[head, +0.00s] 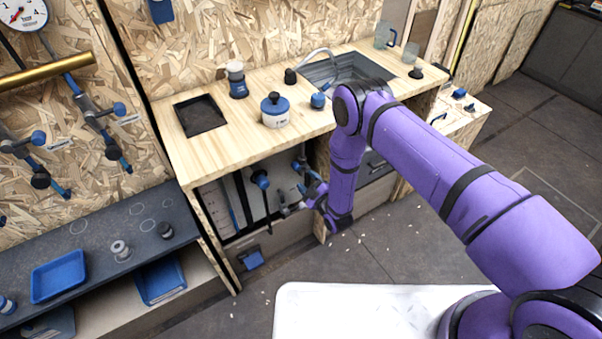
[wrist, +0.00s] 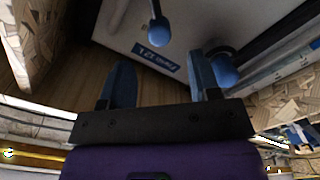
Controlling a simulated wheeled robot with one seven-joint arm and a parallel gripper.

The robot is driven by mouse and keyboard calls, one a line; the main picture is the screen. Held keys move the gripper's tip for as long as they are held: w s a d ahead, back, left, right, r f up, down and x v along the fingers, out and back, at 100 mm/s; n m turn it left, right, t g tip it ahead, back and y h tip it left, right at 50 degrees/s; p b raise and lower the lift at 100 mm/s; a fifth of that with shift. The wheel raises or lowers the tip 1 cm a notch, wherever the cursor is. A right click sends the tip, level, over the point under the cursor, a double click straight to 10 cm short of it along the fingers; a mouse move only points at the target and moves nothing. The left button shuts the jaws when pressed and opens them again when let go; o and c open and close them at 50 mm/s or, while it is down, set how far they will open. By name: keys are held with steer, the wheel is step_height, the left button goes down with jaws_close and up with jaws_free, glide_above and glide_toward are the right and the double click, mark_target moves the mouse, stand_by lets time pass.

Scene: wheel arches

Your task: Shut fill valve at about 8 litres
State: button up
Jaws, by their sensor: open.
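A white tank (wrist: 125,22) labelled as 12 L is in the wrist view; the under-bench opening in the head view shows a pale panel (head: 287,180). A blue knob (head: 260,179) with a dark lever hangs there. In the wrist view one blue knob (wrist: 158,32) is beyond the fingertips, and another blue knob (wrist: 224,68) is close beside the right finger. I cannot tell which is the fill valve, and I cannot read the water level. My gripper (wrist: 162,80) is open, with nothing visible between its fingers. My forearm partly hides the opening in the head view.
The wooden bench (head: 238,142) above the opening holds a sink (head: 345,66), a blue-and-white pot (head: 275,110) and a jar (head: 236,78). A dark shelf (head: 95,238) with a blue tray (head: 59,275) stands at left. The opening's wooden side walls are close to my arm.

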steer(key=shift+v, duration=1.4)
steer(key=shift+s, duration=0.15)
